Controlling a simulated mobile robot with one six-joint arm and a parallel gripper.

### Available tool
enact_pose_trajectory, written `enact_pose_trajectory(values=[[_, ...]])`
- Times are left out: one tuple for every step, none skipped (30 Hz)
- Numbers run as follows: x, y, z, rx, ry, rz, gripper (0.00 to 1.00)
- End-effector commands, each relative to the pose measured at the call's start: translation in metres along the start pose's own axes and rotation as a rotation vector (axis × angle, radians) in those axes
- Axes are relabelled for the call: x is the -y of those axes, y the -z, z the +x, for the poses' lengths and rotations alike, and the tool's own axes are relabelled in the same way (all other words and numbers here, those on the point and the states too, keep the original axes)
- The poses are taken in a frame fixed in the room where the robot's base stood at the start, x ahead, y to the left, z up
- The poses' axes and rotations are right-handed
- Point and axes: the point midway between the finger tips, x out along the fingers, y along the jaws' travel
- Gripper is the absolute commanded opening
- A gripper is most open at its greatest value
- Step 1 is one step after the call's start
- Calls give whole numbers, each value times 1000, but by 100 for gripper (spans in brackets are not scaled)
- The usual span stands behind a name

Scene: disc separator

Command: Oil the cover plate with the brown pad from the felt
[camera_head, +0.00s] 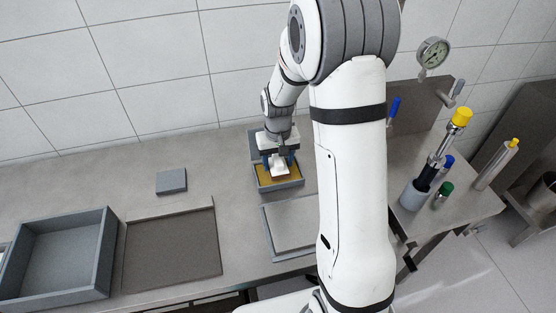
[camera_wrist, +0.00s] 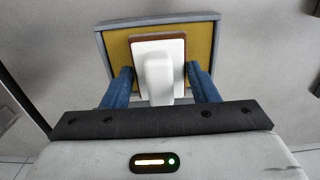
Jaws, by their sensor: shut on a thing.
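The brown pad (camera_wrist: 137,42) has a white back and a white upright handle (camera_wrist: 158,75); its brown edge shows under the back. It is over the yellow felt (camera_wrist: 202,45), which lies in a grey shallow tray (camera_wrist: 104,43). My gripper (camera_head: 279,162) is shut on the pad's handle, with its blue fingers on either side. I cannot tell whether the pad touches the felt. The felt (camera_head: 265,178) also shows in the head view. A flat light grey plate (camera_head: 293,222), probably the cover plate, lies in front of the tray, partly hidden by my arm.
A small grey block (camera_head: 171,181) lies left of the felt tray. A deep grey bin (camera_head: 107,250) and a flat brown-grey mat (camera_head: 172,246) are at the left. Several coloured-cap tools, including a yellow-topped one (camera_head: 461,117), and a pressure gauge (camera_head: 433,52) stand at the right.

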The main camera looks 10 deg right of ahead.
Motion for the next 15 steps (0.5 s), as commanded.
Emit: enact_pose_trajectory(values=[[0,0,1,0,0,0,36],[0,0,2,0,0,0,36],[0,0,2,0,0,0,36],[0,0,2,0,0,0,36],[0,0,3,0,0,0,36],[0,0,3,0,0,1,36],[0,0,4,0,0,2,36],[0,0,4,0,0,2,36],[0,0,4,0,0,2,36],[0,0,5,0,0,2,36],[0,0,5,0,0,2,36],[0,0,6,0,0,2,36],[0,0,6,0,0,2,36],[0,0,6,0,0,2,36],[0,0,7,0,0,2,36]])
